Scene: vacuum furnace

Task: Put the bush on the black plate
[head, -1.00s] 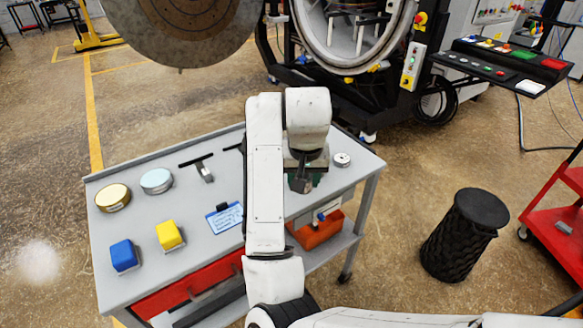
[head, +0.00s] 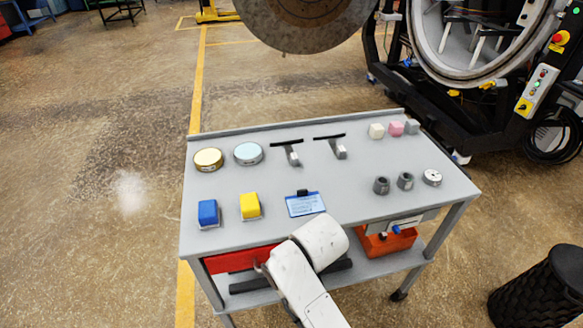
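Two small dark grey ring-like pieces that look like bushes stand upright on the grey cart top at the right: a left bush (head: 381,186) and a right bush (head: 405,181). I cannot tell which one is meant. Thin black flat pieces sit at the back of the cart top, a left one (head: 286,143) and a right one (head: 329,136), each beside a grey block-like part. I cannot tell whether either is the black plate. My white arm reaches up from the bottom to the cart's front edge; my gripper is not visible.
A black bin (head: 540,290) stands at right.

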